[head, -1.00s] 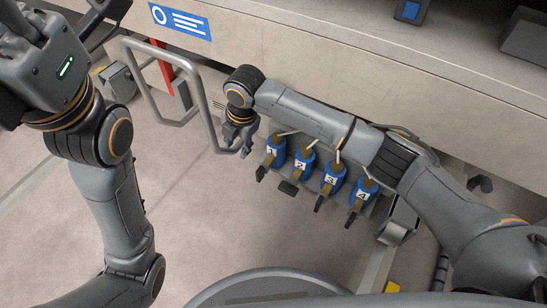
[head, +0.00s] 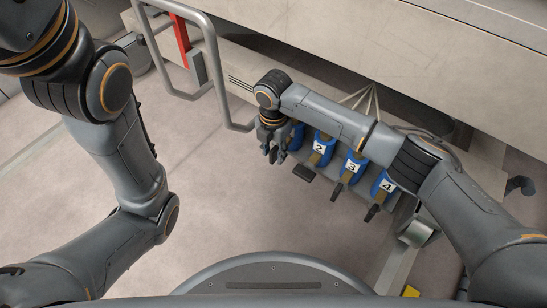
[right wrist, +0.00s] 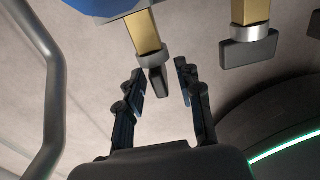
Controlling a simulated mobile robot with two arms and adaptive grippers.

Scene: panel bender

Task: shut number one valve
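The number one valve shows in the head view as a strip of blue body (head: 298,134), mostly hidden behind my right gripper (head: 275,153). Its label is hidden. In the right wrist view, my right gripper (right wrist: 160,84) is open. A brass stem (right wrist: 146,35) with a dark handle (right wrist: 157,80) seen edge-on lies between its fingertips. I see no contact, and cannot tell how deep the handle sits between the fingers. My left arm is at the left of the head view; its gripper is out of view.
Blue valves two (head: 321,146), three (head: 353,167) and four (head: 385,185) stand in a row to the right. Valve two's dark handle (head: 303,173) sits close to my right gripper. A grey tubular rail (head: 214,75) rises on the left. Open floor lies in front.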

